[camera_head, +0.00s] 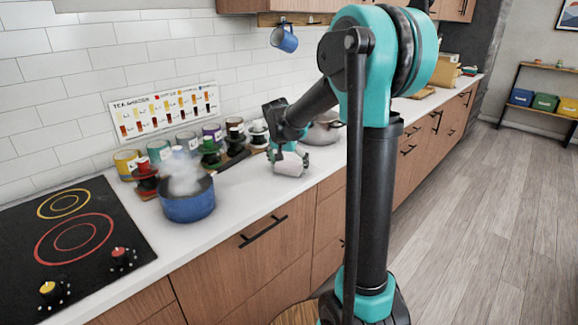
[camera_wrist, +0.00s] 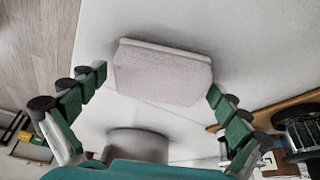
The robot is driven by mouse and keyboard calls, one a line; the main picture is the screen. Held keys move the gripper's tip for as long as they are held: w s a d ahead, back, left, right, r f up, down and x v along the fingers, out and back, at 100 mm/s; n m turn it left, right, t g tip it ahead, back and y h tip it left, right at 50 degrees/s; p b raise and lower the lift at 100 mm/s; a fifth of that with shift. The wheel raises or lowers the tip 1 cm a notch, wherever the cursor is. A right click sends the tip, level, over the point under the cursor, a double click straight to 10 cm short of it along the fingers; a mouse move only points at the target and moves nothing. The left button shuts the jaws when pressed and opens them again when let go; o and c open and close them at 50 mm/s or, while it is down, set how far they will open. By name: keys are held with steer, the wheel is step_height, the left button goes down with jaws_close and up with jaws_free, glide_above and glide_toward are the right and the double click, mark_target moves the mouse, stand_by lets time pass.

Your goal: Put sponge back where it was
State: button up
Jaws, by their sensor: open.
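The sponge, a pale pinkish-white block with a lighter edge, shows in the wrist view (camera_wrist: 163,75) over the white counter. In the head view it is a pale block (camera_head: 291,164) at my gripper (camera_head: 287,154), above or on the counter right of the blue pot. In the wrist view my gripper (camera_wrist: 157,83) is open, with its green finger pads on either side of the sponge. The left fingertip is close to the sponge's left edge and the right one close to its lower right corner. I cannot tell whether they touch it.
A steaming blue pot (camera_head: 188,200) stands left of my gripper, near the black cooktop (camera_head: 70,250). Several tea jars and stands, including a yellow one (camera_head: 127,164), line the wall. A grey pot (camera_head: 322,131) stands behind my gripper. A blue mug (camera_head: 284,38) hangs above.

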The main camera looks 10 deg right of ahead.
steer(key=v, duration=1.2)
steer(key=s+d+f+n+y, duration=0.1)
steer(key=s+d+f+n, duration=0.2)
steer(key=s+f, duration=0.8)
steer(key=s+d+f+n+y, duration=0.1)
steer(key=s+d+f+n, duration=0.2)
steer(key=s+f, duration=0.8)
steer(key=s, duration=0.4)
steer(key=shift+s+d, duration=0.2)
steer(key=shift+s, duration=0.1)
